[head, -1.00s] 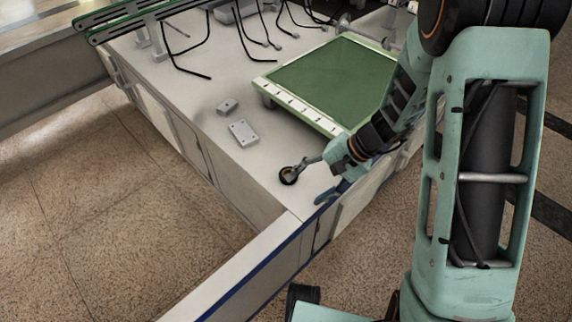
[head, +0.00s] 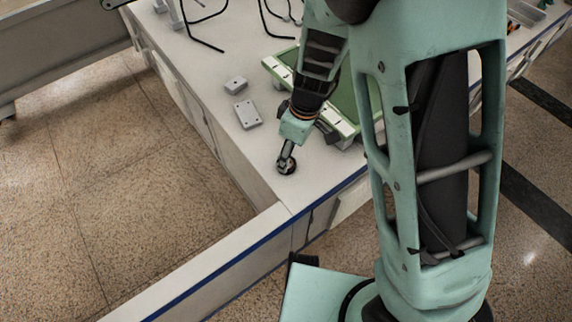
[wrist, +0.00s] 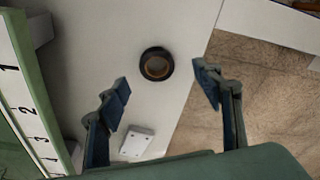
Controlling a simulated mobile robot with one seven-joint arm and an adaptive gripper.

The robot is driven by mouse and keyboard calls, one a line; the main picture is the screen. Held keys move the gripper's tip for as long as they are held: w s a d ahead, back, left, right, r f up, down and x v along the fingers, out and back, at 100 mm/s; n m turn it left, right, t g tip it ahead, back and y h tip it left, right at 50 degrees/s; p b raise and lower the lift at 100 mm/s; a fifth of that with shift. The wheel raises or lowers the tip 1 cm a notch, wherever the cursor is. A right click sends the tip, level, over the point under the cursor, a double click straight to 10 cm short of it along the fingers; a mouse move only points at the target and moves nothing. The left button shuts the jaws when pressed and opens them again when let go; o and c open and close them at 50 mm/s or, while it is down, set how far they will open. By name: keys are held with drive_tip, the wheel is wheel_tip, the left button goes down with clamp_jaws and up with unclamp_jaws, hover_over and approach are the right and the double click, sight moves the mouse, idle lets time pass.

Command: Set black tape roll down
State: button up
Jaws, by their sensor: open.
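The black tape roll (head: 287,166) lies flat on the pale worktop near its front corner. In the wrist view the tape roll (wrist: 156,64) shows a brown inner ring and sits just beyond the fingertips, roughly midway between them. My gripper (wrist: 161,80) is open, with a clear gap on either side of the roll and nothing held. In the head view my gripper (head: 287,152) is right at the roll and partly covers it; whether they touch cannot be told there.
A larger grey block (head: 248,114) and a smaller one (head: 236,85) lie behind the roll. A green board (head: 345,97) with a numbered white edge (wrist: 12,85) stands nearby. The worktop edge is close to the roll, with floor beyond.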

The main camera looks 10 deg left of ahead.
drive_tip(key=f, duration=0.2)
drive_tip(key=a+f+b, duration=0.1)
drive_tip(key=f, duration=0.1)
drive_tip(key=w+f+b, duration=0.1)
drive_tip(key=f, duration=0.1)
drive_tip(key=shift+a+f, duration=0.2)
drive_tip(key=c, duration=1.4)
drive_tip(key=shift+o, duration=0.2)
drive_tip(key=shift+r, duration=0.1)
